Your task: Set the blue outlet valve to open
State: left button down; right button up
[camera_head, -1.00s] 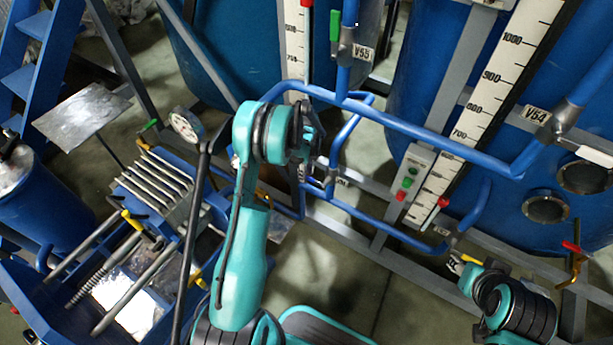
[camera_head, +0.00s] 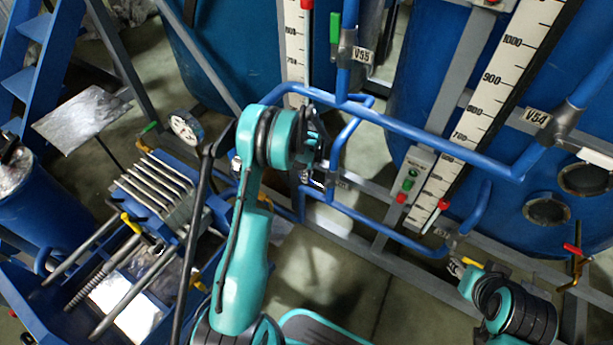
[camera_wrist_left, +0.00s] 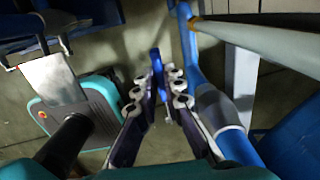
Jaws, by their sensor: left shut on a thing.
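The blue valve handle (camera_wrist_left: 156,62) stands upright between the fingers of my left gripper (camera_wrist_left: 158,82) in the left wrist view. The fingers are shut on it from both sides. A grey valve body (camera_wrist_left: 213,104) on a blue pipe (camera_wrist_left: 189,55) is just to the right of the fingers. In the head view my left gripper (camera_head: 319,146) is a small dark shape beside the blue pipework, and my arm link hides part of it. The handle cannot be made out there.
Blue pipes (camera_head: 430,139) cross in front of the large blue tanks (camera_head: 415,60) and scales. A pressure gauge (camera_head: 186,126) and a blue rack with metal rods (camera_head: 155,187) are on the left. Open floor lies below.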

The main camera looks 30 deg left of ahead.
aim_at(313, 181)
pick_arm(q)
jog(key=y, duration=0.1)
jog(key=d+r+y, duration=0.1)
jog(key=shift+r+y, duration=0.3)
jog(key=shift+y, duration=0.1)
jog(key=shift+s+d+r+t+y+b, duration=0.1)
jog(key=shift+d+r+y+b, duration=0.2)
jog(key=shift+y, duration=0.3)
jog(key=shift+w+d+r+t+y+b, duration=0.1)
jog(key=shift+d+r+y+b, duration=0.2)
jog(key=shift+y, duration=0.3)
jog(key=shift+s+d+r+t+y+b, duration=0.1)
jog(key=shift+d+r+y+b, duration=0.15)
jog(key=shift+y, duration=0.35)
jog(key=shift+r, duration=0.1)
jog(key=c, duration=1.6)
grip_release()
jog(key=v, duration=1.2)
